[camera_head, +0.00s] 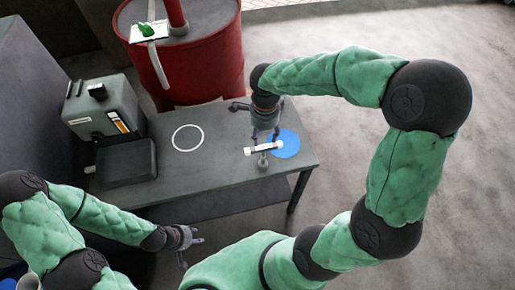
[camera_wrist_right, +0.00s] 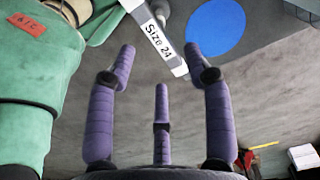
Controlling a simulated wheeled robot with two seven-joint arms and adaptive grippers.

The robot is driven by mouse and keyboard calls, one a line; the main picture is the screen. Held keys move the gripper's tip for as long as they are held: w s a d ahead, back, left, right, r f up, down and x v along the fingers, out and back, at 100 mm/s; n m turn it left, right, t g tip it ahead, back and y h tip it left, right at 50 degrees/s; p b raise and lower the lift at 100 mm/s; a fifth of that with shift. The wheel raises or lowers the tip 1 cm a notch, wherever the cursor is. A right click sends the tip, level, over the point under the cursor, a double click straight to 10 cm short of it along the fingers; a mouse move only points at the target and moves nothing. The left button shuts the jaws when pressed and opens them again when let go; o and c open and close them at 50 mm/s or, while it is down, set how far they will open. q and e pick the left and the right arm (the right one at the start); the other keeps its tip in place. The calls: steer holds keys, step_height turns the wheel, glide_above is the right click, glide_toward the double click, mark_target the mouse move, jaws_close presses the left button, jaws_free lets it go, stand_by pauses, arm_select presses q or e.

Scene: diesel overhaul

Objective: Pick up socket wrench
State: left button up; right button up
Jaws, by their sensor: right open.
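The socket wrench (camera_head: 263,161) is grey, with a white label strip (camera_head: 262,148) across it, and is at the table's right part beside the blue disc (camera_head: 286,144). In the right wrist view the label (camera_wrist_right: 158,36) reads "Size 24", and a grey part of the wrench (camera_wrist_right: 160,9) shows behind it. My right gripper (camera_head: 265,137) is over the table close to the wrench. Its three purple fingers (camera_wrist_right: 163,75) are spread, with nothing between them. My left gripper (camera_head: 190,248) is low in front of the table, fingers apart and empty.
The grey table (camera_head: 222,163) is clear around a white ring outline (camera_head: 187,138). A grey machine (camera_head: 104,108) and dark box (camera_head: 126,162) are at its left. A red barrel (camera_head: 200,62) stands behind, bearing a white card with a green item (camera_head: 146,30).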

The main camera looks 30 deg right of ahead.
mark_target(264, 150)
steer(key=f, duration=0.2)
steer(key=f+b, duration=0.1)
steer(key=f, duration=0.1)
steer(key=f+b, duration=0.1)
steer(key=f, duration=0.1)
steer(key=shift+s, duration=0.25)
step_height(264, 150, down, 4)
steer(key=shift+f+b, duration=0.25)
steer(key=shift+b, duration=0.65)
steer(key=shift+r, duration=0.1)
jaws_close()
